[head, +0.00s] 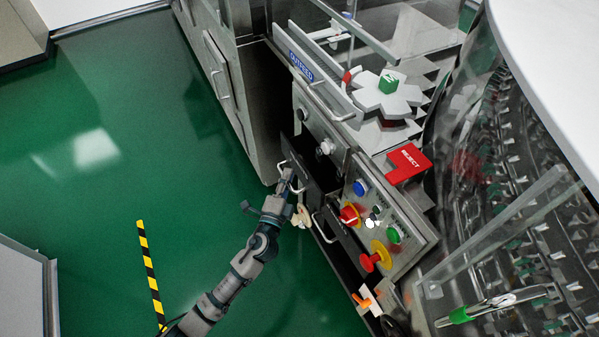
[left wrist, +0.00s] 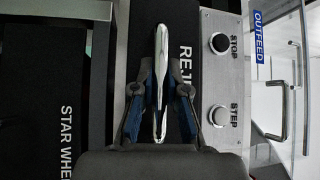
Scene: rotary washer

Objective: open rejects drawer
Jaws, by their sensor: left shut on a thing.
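The rejects drawer has a dark front (left wrist: 189,85) with white lettering that reads "REJ" before my gripper covers the rest. Its silver bar handle (left wrist: 161,40) runs up the middle of the left wrist view. My left gripper (head: 288,182) is at this handle in the head view. In the left wrist view its blue-padded fingers (left wrist: 160,90) are on both sides of the bar, shut on it. My right gripper is not in view.
A neighbouring drawer (left wrist: 45,90) lettered "STAR WHE" has its own handle (head: 323,228). STOP (left wrist: 219,43) and STEP (left wrist: 219,116) buttons are beside the rejects drawer. A control panel (head: 405,215) with a red knob and buttons is close. The green floor (head: 120,190) left of the machine is clear.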

